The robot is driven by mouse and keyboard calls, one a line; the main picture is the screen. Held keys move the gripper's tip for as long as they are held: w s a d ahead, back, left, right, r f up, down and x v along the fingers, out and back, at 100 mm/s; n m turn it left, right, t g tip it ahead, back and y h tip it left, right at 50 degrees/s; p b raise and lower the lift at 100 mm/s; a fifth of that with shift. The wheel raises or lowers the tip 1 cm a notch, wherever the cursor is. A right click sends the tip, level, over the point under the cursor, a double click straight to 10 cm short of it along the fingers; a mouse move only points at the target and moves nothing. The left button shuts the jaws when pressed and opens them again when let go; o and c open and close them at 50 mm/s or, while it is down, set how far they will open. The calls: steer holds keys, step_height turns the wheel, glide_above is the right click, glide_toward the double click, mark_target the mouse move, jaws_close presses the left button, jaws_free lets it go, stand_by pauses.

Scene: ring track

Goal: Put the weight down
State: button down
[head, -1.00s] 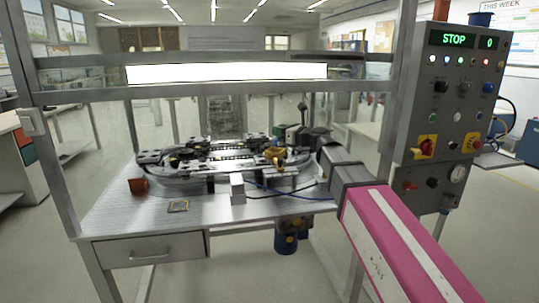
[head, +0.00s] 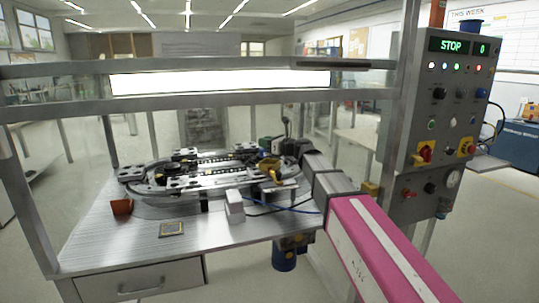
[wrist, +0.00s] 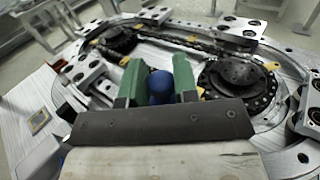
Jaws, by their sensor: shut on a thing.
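My gripper (wrist: 158,80) has green fingers and is shut on a blue, round-topped thing, which I take as the weight (wrist: 161,88). The weight's lower part is hidden by the fingers and the dark bar of my gripper. In the wrist view, they are in front of the ring track (wrist: 268,45), between its two dark sprockets. I cannot tell whether the weight touches anything below. In the head view, my arm reaches from the lower right to the right end of the track (head: 150,190), and the weight cannot be made out.
The track stands on a metal bench (head: 110,235) under a frame with a bright lamp (head: 220,82). A control panel (head: 452,110) reading STOP stands at right.

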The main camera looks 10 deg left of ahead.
steer(key=shift+w+d+f, duration=0.35)
steer(key=shift+w, duration=0.15)
steer(key=shift+w+d+f, duration=0.3)
steer(key=shift+w+f, duration=0.05)
steer(key=shift+w, duration=0.15)
steer(key=shift+f, duration=2)
steer(key=c, duration=0.9)
jaws_free()
steer(key=shift+f, duration=0.15)
steer(key=v, duration=1.2)
